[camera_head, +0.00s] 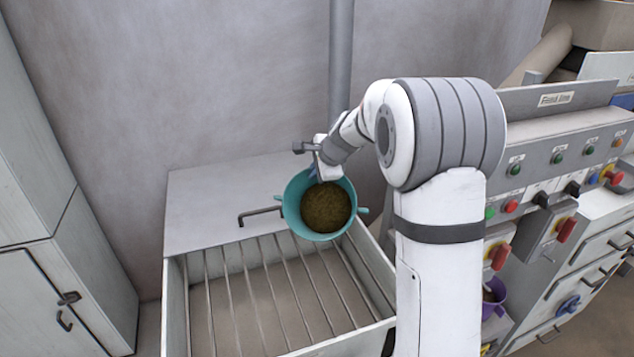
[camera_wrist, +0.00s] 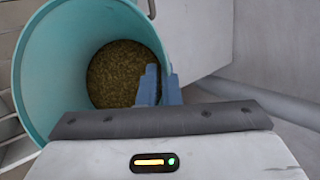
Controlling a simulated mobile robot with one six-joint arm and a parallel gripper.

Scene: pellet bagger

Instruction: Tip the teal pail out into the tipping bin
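The teal pail (camera_head: 290,205) hangs from my gripper (camera_head: 318,172) above the back part of the tipping bin (camera_head: 175,300). Its mouth faces the head camera, and brown-green pellets lie inside it. In the wrist view the pail (camera_wrist: 38,75) fills the upper left, with pellets at its bottom. My gripper's blue fingers (camera_wrist: 158,88) are at the pail's rim, one on the inner side and one on the outer side, close together. The bin is open at the front with metal bars across it, and a grey-brown floor shows below them.
The bin's lid panel (camera_head: 205,200) with a dark handle (camera_head: 260,214) lies behind the opening. A vertical pipe (camera_head: 341,60) runs down the wall behind. A control panel (camera_head: 560,150) with buttons stands to the right, with a purple pail (camera_head: 497,297) below it. A cabinet (camera_head: 50,220) stands at left.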

